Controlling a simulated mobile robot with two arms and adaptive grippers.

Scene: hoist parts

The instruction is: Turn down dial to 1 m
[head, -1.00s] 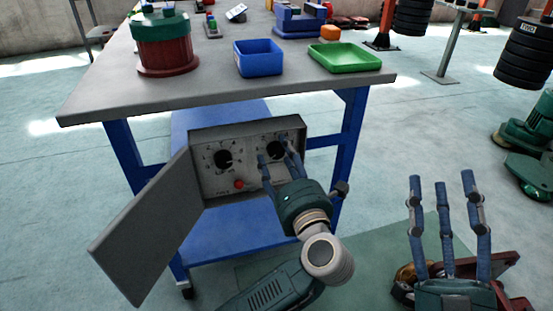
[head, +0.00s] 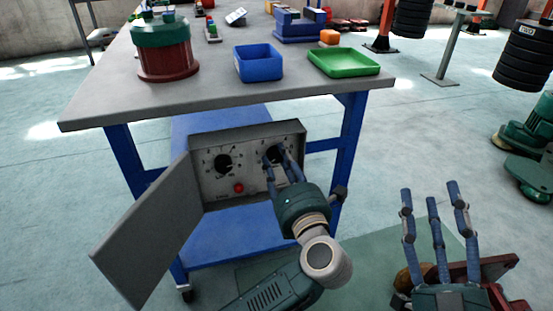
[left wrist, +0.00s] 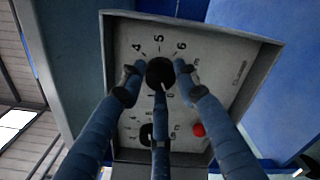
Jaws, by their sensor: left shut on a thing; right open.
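A grey control box (head: 210,190) stands on the blue lower shelf under the table, its door (head: 150,235) swung open to the left. Its face has a left black dial (head: 223,163), a right black dial (head: 274,153) and a red button (head: 238,188). My left gripper (head: 276,160) is shut on the right dial. In the left wrist view, the fingers surround this dial (left wrist: 160,73), with 4, 5 and 6 printed above it; its lower markings are partly hidden. I cannot read its exact setting. My right gripper (head: 431,197) is open and empty at the lower right.
The grey tabletop (head: 200,95) above holds a green and red cylinder (head: 165,50), a blue bin (head: 258,62) and a green tray (head: 343,60). A blue table leg (head: 351,130) stands right of the box. Red parts (head: 490,270) lie behind my right gripper.

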